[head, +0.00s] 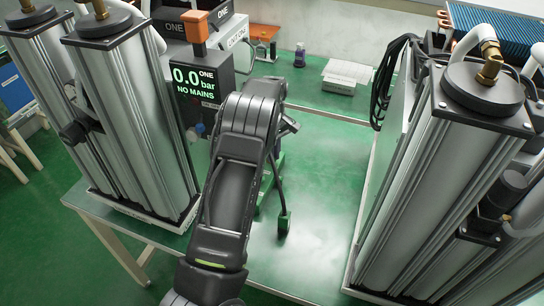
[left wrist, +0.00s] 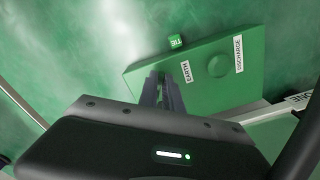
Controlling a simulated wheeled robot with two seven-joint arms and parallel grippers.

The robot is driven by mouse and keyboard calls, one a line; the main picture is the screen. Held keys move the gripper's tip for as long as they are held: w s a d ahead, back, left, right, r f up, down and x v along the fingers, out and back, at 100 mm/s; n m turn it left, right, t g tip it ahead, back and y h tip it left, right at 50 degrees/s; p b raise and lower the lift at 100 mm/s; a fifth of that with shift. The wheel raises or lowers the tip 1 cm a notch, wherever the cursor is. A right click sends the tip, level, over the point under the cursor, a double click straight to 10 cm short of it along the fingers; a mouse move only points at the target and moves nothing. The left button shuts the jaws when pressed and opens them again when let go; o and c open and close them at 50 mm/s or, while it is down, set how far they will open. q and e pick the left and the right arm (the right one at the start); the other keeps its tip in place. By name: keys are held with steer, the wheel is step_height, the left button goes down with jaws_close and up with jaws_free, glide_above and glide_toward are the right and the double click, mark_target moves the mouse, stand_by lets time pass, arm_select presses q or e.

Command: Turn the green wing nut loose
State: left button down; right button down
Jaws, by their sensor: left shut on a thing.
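A flat green box (left wrist: 212,72) with white labels reading EARTH and DISCHARGE fills the middle of the left wrist view. It has a round raised disc (left wrist: 219,66) and a small green tag (left wrist: 175,41) at its edge. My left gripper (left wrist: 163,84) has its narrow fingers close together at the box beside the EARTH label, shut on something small. I take this to be the green wing nut, but the fingers hide it. In the head view my left arm covers the gripper and most of the box. My right gripper is in neither view.
Tall silver columns stand at the left (head: 125,110) and right (head: 445,170) of the green table (head: 325,190). A dark cord ends in a green piece (head: 284,222). Open table lies right of my arm.

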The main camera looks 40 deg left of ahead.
arm_select(q)
steer(key=n, duration=0.5)
steer(key=shift+w+b, duration=0.35)
steer(key=shift+w, duration=0.05)
steer(key=shift+n, duration=0.3)
steer(key=c, duration=1.5)
jaws_free()
steer(key=shift+r, duration=0.1)
step_height(320, 180, up, 8)
steer(key=shift+f+b, duration=0.15)
steer(key=shift+b, duration=0.45)
steer(key=shift+f, duration=0.1)
